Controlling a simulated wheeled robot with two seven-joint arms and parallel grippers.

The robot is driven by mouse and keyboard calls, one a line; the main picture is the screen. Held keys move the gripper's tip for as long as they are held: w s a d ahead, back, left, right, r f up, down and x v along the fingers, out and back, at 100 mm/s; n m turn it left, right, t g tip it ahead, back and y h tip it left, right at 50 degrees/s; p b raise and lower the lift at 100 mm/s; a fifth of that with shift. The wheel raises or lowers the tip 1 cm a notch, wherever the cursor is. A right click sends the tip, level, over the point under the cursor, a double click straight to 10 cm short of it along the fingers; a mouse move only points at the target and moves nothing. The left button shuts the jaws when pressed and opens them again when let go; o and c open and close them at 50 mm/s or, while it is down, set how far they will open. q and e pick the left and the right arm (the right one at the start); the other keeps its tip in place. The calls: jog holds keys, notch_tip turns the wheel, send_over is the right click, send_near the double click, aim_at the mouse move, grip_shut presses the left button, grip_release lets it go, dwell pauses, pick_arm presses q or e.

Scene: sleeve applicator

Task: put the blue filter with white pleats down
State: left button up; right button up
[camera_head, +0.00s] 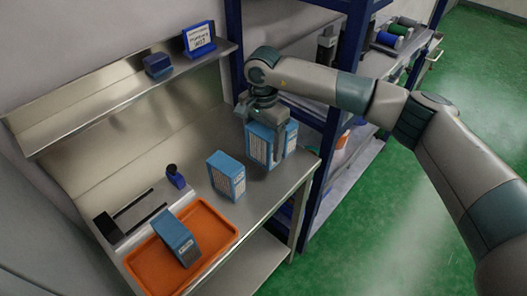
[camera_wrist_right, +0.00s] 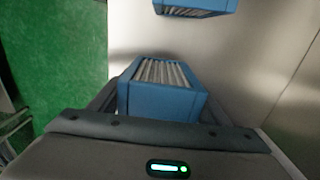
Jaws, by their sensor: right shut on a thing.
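My right gripper (camera_head: 263,140) is shut on a blue filter with white pleats (camera_head: 258,146) over the right end of the steel bench (camera_head: 258,198). One finger covers part of the filter in the head view. The filter looks upright, and its bottom is at or just above the bench top; I cannot tell whether it touches. In the right wrist view the held filter (camera_wrist_right: 160,98) sits between the fingers with its pleats showing. My left gripper is not in view.
A second blue filter (camera_head: 227,177) stands on the bench left of the held one; its edge shows in the wrist view (camera_wrist_right: 195,5). Another blue filter (camera_head: 176,238) leans in an orange tray (camera_head: 222,223). A blue-framed rack (camera_head: 330,130) stands close right. A steel shelf (camera_head: 115,92) hangs above.

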aim_at(263, 153)
jog(key=shift+f+p, duration=0.3)
jog(key=shift+p, duration=0.1)
notch_tip(263, 153, down, 3)
jog(key=shift+r+p, duration=0.1)
jog(key=shift+p, duration=0.8)
jog(key=shift+f, duration=0.25)
jog(key=shift+f+b, duration=0.2)
jog(key=shift+b, duration=0.1)
jog(key=o, duration=1.1)
jog(key=shift+r, duration=0.1)
